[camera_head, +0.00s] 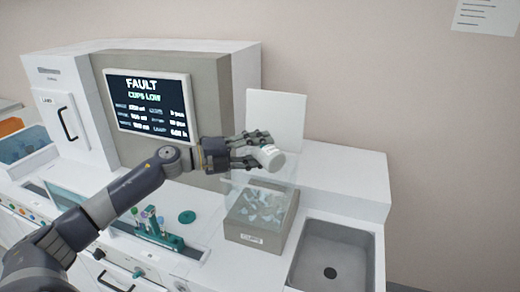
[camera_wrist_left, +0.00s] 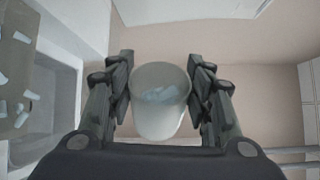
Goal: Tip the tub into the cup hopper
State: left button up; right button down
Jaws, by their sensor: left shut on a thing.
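A small white tub (camera_head: 271,157) is tilted onto its side above the cup hopper. My left gripper (camera_head: 258,151) is shut on the tub. In the left wrist view the tub (camera_wrist_left: 160,103) sits between the fingers of the gripper (camera_wrist_left: 160,85), and pale cups show inside it. The cup hopper (camera_head: 254,234) has a grey-brown base with a label and a clear upper bin holding several pale cups. Its raised white lid (camera_head: 276,115) stands behind the tub. Some hopper cups also show at the left of the wrist view. My right gripper is not in view.
A screen (camera_head: 149,104) reads FAULT, CUPS LOW. A grey sink (camera_head: 331,262) lies to the right of the hopper. A green rack with tubes (camera_head: 154,230) and a round green cap (camera_head: 187,217) are on the counter to the left. A white ledge (camera_head: 340,182) is behind.

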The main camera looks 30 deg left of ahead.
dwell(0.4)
pick_arm(q)
jog(key=shift+n+p, duration=0.4)
jog(key=shift+n, duration=0.3)
jog(key=shift+t, duration=0.3)
jog(key=shift+r+n+h+p, duration=0.15)
jog(key=shift+n+h+p, duration=0.25)
jog(key=shift+n, duration=0.5)
